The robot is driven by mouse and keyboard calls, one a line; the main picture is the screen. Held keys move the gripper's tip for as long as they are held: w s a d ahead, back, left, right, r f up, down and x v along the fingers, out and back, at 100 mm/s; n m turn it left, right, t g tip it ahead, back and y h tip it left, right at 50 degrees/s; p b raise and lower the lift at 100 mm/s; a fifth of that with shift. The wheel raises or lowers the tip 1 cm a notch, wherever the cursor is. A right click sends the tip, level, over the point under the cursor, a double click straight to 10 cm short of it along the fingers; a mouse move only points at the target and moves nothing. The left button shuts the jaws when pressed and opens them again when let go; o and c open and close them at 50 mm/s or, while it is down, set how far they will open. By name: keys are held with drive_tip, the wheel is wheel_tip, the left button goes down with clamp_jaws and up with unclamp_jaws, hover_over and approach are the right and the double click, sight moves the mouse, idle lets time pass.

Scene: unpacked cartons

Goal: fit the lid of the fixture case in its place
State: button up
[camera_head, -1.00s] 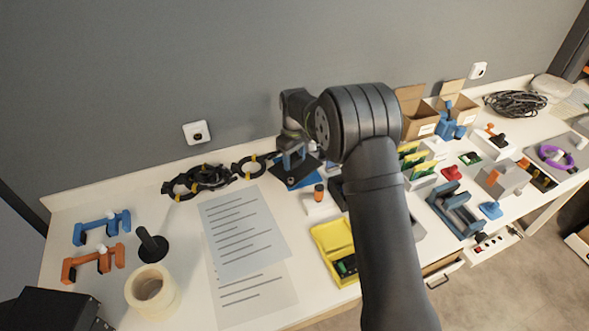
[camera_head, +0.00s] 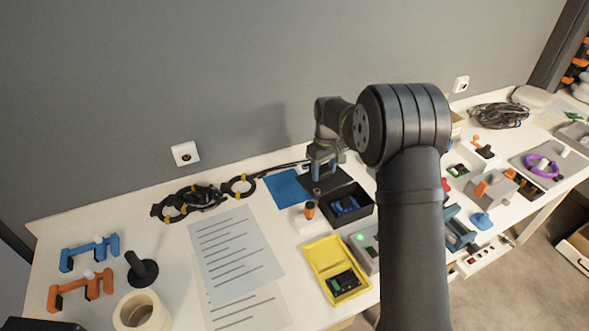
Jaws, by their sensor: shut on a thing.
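My gripper (camera_head: 321,168) is shut on a flat black lid (camera_head: 333,182) and holds it from above. The lid appears raised, at the back edge of an open black case (camera_head: 359,221), and overlaps it in the picture. The case stands on the table with a blue part (camera_head: 344,206) and dark pieces inside. I take this box to be the fixture case. The lid hides its back edge, and I cannot tell whether lid and case touch. My arm passes to the right of the case.
A blue mat (camera_head: 287,187) lies left of the case. A small white block with an orange-topped peg (camera_head: 309,210) stands close to its left side. An open yellow case (camera_head: 322,257) and a grey box with a green light (camera_head: 361,238) are in front. Black cables lie at left.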

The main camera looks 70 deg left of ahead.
drive_tip(key=shift+m, duration=0.9)
drive_tip(key=shift+w+d+f, duration=0.65)
drive_tip(key=shift+w+d, duration=0.25)
drive_tip(key=shift+w, duration=0.1)
drive_tip(key=shift+w+d+f, duration=0.65)
drive_tip(key=shift+w+d, duration=0.2)
drive_tip(key=shift+w, duration=0.15)
drive_tip(key=shift+w+d+f, duration=0.65)
drive_tip(key=shift+w+d, duration=0.25)
drive_tip(key=shift+w, duration=0.1)
drive_tip(key=shift+f, duration=0.35)
drive_tip(key=shift+f, duration=0.75)
drive_tip(key=o, duration=1.1)
wheel_tip(320, 180, up, 17)
drive_tip(key=shift+r, duration=0.2)
drive_tip(key=shift+f, duration=0.15)
